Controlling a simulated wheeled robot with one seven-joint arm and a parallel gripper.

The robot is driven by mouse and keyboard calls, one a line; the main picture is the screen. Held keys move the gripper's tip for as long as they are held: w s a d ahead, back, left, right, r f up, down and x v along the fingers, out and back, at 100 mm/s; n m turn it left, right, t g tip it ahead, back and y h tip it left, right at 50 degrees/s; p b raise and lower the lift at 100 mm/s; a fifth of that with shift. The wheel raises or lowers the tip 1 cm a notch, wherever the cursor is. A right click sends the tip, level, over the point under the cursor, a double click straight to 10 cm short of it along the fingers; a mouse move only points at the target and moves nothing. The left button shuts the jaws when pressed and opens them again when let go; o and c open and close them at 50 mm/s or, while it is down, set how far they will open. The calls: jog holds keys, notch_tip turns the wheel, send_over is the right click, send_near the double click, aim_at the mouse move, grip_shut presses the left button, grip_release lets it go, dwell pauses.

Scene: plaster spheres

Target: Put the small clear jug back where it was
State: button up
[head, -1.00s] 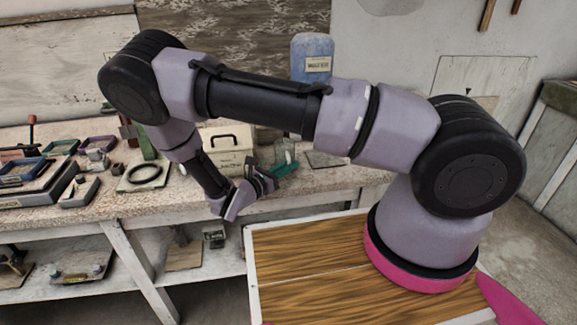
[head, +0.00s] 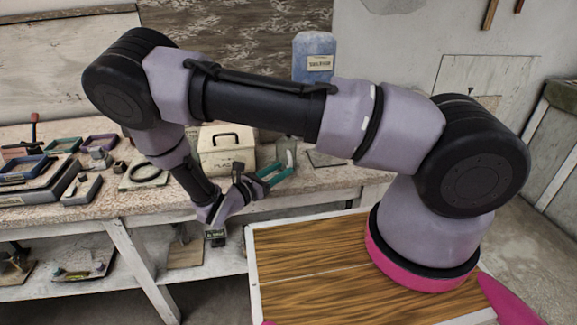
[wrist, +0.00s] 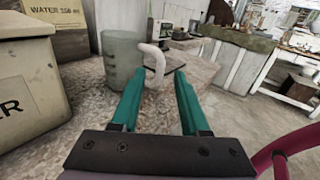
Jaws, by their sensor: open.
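The small clear jug (wrist: 122,58) is a greenish see-through cylinder with a white curved handle. In the wrist view it stands upright on the speckled bench top, just past my left finger. Its handle shows between the tips of my gripper (wrist: 158,76), at or slightly beyond them; contact cannot be told. In the head view the jug (head: 286,148) is faint behind my gripper (head: 278,173), whose teal fingers are apart. The jug's lower part is partly hidden by my finger in the wrist view.
A cream box with a black handle (head: 226,153) stands left of the jug. A blue labelled container (head: 313,58) is behind. Trays (head: 98,142) and a black ring (head: 148,172) lie to the left. A flat plate (head: 325,160) lies right of the jug.

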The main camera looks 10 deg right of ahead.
jog(key=v, duration=0.7)
jog(key=s+d+r+m+g+y, duration=0.1)
jog(key=d+r+m+g+y, duration=0.45)
jog(key=r+m, duration=0.5)
jog(key=d+r+m+g+y, duration=0.4)
jog(key=d+r+m+g, duration=0.25)
jog(key=r, duration=0.65)
jog(key=s+d+r+m+t+y, duration=0.3)
jog(key=s+r+m+t, duration=0.1)
jog(key=r, duration=0.5)
jog(key=s+d+r+m+t+y, duration=0.4)
jog(key=s+r+m, duration=0.2)
jog(key=r+m, duration=0.2)
notch_tip(320, 180, up, 2)
jog(key=shift+d+r+m+t, duration=0.15)
jog(key=shift+r+m+t, duration=0.1)
jog(key=shift+m+t, duration=0.15)
